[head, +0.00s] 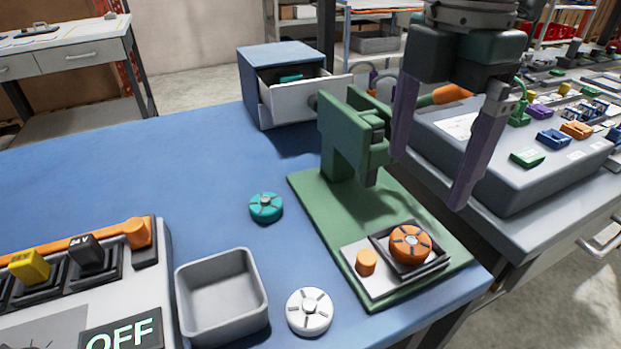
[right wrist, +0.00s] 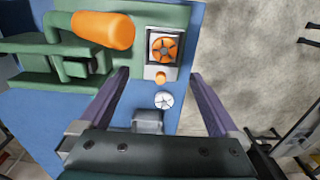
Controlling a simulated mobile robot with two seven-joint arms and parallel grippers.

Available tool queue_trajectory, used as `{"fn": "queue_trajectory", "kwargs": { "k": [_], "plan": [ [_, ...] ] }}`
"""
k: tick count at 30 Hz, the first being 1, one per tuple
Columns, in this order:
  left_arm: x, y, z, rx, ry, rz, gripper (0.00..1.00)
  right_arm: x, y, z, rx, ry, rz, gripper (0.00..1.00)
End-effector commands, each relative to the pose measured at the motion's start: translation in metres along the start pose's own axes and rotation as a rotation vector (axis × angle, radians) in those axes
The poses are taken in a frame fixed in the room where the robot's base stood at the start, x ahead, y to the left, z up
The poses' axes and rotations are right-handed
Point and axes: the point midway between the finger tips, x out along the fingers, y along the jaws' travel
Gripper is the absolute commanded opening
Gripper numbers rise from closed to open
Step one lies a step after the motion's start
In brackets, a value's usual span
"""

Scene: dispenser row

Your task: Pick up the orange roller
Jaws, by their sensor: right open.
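The orange roller (head: 411,244) is a round disc with a grey spoked hub. It sits in a square black holder (head: 440,268) on the front of the green press base (head: 318,205). The roller also shows in the right wrist view (right wrist: 163,48), ahead of the fingertips and between their lines. My right gripper (head: 428,180) hangs above the press base, beside the press head, with its purple fingers wide apart and nothing between them. It is open in the right wrist view (right wrist: 158,74) too. My left gripper is not in view.
The press column (head: 345,135) and its orange lever handle (head: 452,94) stand close to my right fingers. An orange button (head: 366,261) is beside the holder. A teal roller (head: 265,207), white roller (head: 309,311) and grey bin (head: 220,297) are left of the press.

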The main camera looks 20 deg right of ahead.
Motion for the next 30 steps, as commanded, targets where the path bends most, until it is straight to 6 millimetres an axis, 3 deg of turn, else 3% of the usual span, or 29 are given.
{"fn": "queue_trajectory", "kwargs": {
  "k": [7, 14, 21, 30],
  "plan": [
    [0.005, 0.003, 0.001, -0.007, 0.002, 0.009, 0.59, 0.034, -0.001, 0.003, -0.002, -0.003, -0.007, 0.97],
    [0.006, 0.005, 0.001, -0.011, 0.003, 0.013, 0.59, 0.055, -0.003, 0.003, -0.001, -0.003, -0.006, 0.97],
    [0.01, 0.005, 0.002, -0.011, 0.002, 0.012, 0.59, 0.092, -0.007, 0.003, -0.002, -0.003, -0.004, 0.97],
    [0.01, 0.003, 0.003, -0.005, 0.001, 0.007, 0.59, 0.099, -0.007, 0.003, -0.003, -0.003, -0.001, 0.97]
  ]
}}
